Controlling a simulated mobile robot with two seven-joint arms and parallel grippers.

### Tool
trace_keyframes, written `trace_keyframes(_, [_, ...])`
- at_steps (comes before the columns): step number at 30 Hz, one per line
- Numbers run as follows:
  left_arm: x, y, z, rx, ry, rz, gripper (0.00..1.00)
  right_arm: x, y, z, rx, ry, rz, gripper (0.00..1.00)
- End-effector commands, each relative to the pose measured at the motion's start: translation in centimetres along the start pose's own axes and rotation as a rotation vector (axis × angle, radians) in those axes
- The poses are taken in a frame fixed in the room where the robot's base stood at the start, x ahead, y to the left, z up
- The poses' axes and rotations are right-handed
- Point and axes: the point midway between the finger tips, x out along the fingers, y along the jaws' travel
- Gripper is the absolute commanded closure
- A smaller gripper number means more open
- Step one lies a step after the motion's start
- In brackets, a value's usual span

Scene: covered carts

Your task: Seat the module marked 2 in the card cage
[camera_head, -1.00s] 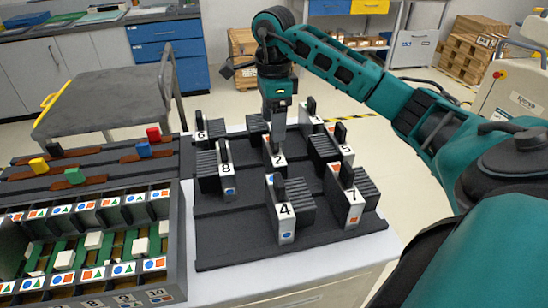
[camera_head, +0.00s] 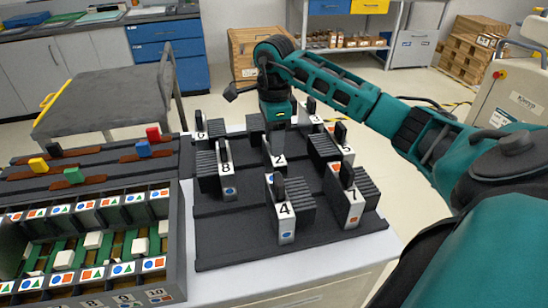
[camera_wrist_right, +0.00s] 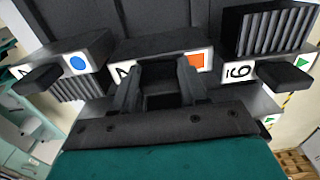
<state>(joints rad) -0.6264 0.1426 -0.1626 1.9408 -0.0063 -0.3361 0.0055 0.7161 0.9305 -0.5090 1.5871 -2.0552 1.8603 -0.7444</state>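The module marked 2 (camera_head: 279,160) stands upright in the dark stepped rack (camera_head: 230,252), among the other modules. In the wrist view its label face (camera_wrist_right: 196,62) shows an orange square, its digit partly hidden. My right gripper (camera_head: 277,148) is down at this module from above. In the wrist view the fingers (camera_wrist_right: 160,88) are apart, one on each side of its dark handle; whether they touch it is unclear. The card cage (camera_head: 176,235) is at the left, with symbol labels and green boards and pale blocks inside. My left gripper is not in view.
A dark board with colored blocks (camera_head: 143,150) lies behind the cage. A grey cart (camera_head: 100,95) stands beyond.

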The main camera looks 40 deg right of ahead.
Motion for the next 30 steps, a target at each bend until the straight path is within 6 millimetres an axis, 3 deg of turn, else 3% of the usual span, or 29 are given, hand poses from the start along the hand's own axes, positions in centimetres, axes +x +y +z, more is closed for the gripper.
trace_keyframes(12, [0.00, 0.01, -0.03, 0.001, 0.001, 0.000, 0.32, -0.02, 0.00, -0.02, 0.000, 0.000, 0.000, 1.00])
trace_keyframes(30, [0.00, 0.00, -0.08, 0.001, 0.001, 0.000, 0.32, -0.29, -0.06, -0.01, 0.000, -0.001, -0.003, 1.00])
